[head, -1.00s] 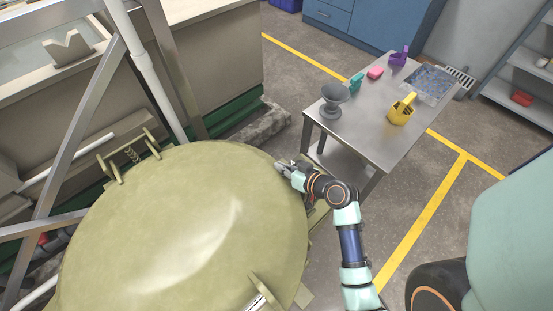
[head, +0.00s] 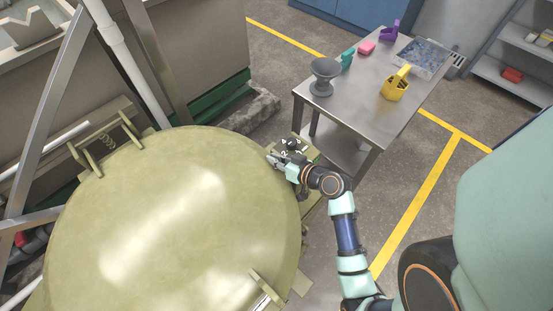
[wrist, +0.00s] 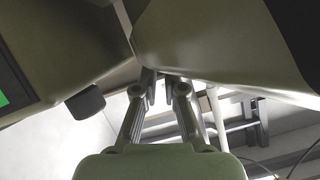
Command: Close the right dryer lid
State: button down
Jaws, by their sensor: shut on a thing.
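The dryer lid (head: 170,230) is a large round olive-green dome that fills the lower left of the head view. My gripper (head: 273,160) is at its right rim. In the wrist view the two fingers of my gripper (wrist: 160,85) are close together against the lower edge of the lid (wrist: 215,45). The gripper is shut on the lid's rim; the exact contact is partly hidden. The gap between the lid and the dryer body below is mostly hidden by the dome.
A metal table (head: 350,100) stands at the upper right with a grey funnel (head: 324,77), a yellow scoop (head: 396,86) and a tray (head: 426,58). A slanted metal frame post (head: 125,60) rises on the left. Floor is clear right of my arm.

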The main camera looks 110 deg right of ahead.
jog(key=s+d+r+p+v, duration=0.1)
jog(key=p+v, duration=0.3)
jog(key=v, duration=0.7)
jog(key=shift+a+r, duration=0.1)
jog(key=shift+r, duration=0.05)
